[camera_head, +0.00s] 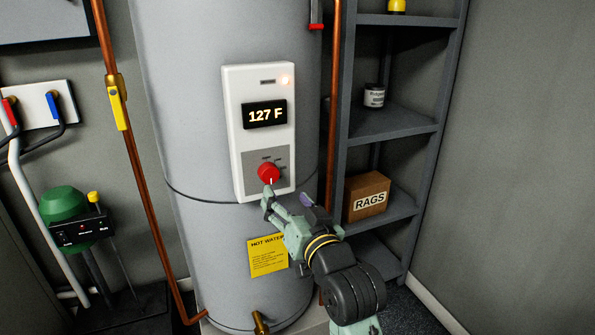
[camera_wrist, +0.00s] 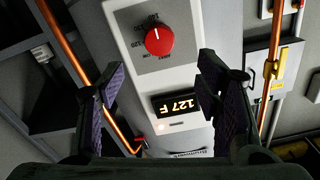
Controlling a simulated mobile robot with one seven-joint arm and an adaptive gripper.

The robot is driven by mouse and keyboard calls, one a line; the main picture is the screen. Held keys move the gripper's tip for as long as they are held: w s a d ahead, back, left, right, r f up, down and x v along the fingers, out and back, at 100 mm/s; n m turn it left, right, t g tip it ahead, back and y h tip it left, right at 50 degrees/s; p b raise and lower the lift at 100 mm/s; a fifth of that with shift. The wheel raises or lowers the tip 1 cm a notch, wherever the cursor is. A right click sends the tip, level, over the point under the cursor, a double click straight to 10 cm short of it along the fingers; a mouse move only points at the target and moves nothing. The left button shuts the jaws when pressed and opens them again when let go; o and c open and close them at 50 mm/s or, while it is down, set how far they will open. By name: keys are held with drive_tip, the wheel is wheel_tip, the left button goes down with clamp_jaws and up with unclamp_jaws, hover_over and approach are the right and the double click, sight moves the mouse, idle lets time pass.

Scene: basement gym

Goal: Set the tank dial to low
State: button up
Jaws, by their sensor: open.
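The red tank dial (camera_head: 268,173) sits on a grey plate low on the white control panel (camera_head: 246,85) of the grey water tank (camera_head: 180,110). The panel's display (camera_head: 265,114) reads 127 F. My gripper (camera_head: 287,202) is just below and right of the dial, in front of the panel. In the wrist view the dial (camera_wrist: 159,41) shows a white pointer line, with small markings around it, one reading LOW. There the open, empty fingers (camera_wrist: 160,85) stand on either side of the panel, apart from the dial.
A yellow HOT WATER label (camera_head: 267,257) is on the tank below the panel. Copper pipes (camera_head: 125,130) run along both sides of the tank. A grey shelf (camera_head: 395,118) with a RAGS box (camera_head: 367,195) stands right. A green device (camera_head: 65,210) stands left.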

sight(271, 176)
drive_tip(key=p+x, duration=0.3)
drive_tip(key=x, duration=0.7)
drive_tip(key=shift+w+a+f, duration=0.1)
drive_tip(key=shift+w, duration=0.3)
drive_tip(key=c, duration=1.2)
drive_tip(key=shift+o, duration=0.2)
